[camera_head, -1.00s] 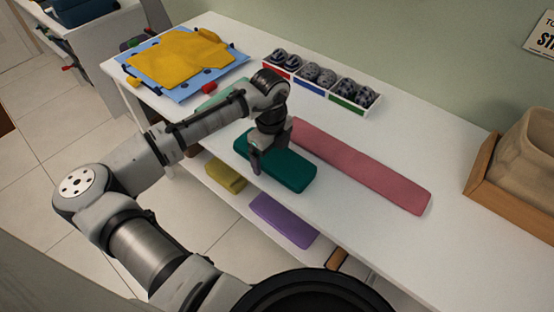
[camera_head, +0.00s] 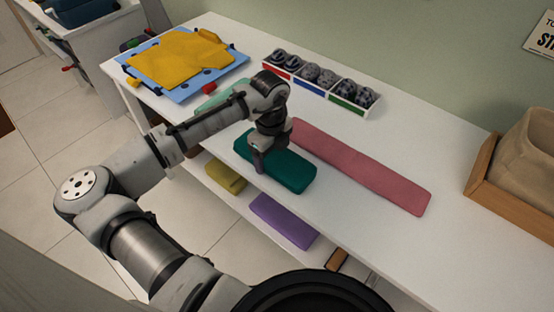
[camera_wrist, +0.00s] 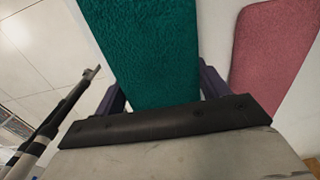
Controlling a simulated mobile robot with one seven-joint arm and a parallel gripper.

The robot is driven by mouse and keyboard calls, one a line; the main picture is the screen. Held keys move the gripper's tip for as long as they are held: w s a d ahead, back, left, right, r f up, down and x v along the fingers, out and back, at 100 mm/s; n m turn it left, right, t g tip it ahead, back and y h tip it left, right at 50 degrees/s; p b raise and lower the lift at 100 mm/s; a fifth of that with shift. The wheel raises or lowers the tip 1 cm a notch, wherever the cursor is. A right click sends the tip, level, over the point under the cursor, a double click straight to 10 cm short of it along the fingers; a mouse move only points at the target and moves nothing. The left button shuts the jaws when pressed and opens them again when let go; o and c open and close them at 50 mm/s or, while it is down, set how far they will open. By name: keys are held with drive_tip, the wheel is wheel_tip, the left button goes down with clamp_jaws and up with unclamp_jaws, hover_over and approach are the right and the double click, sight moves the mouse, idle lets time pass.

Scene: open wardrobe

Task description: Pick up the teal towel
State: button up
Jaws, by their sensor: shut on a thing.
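The teal towel (camera_head: 288,172) is a dark green-blue folded bundle lying on the white table near its front edge. My gripper (camera_head: 268,160) is over the left half of the towel, pointing down. In the wrist view the teal towel (camera_wrist: 148,50) runs between the two dark fingers (camera_wrist: 160,88), one on each side of it. The gripper is shut on the towel. The far finger is hidden in the head view. The towel appears to rest on the table; I cannot tell any gap beneath it.
A long pink towel (camera_head: 365,170) lies close behind and right. A mint towel (camera_head: 212,99) is partly behind my arm. A sock box (camera_head: 322,81), yellow garment on a blue board (camera_head: 185,60) and wooden crate (camera_head: 512,200) stand around. Yellow (camera_head: 226,176) and purple (camera_head: 283,220) towels lie on the lower shelf.

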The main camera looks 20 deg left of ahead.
drive_tip(key=shift+r+p, duration=3)
drive_tip(key=shift+r, duration=0.6)
drive_tip(key=shift+f, duration=0.1)
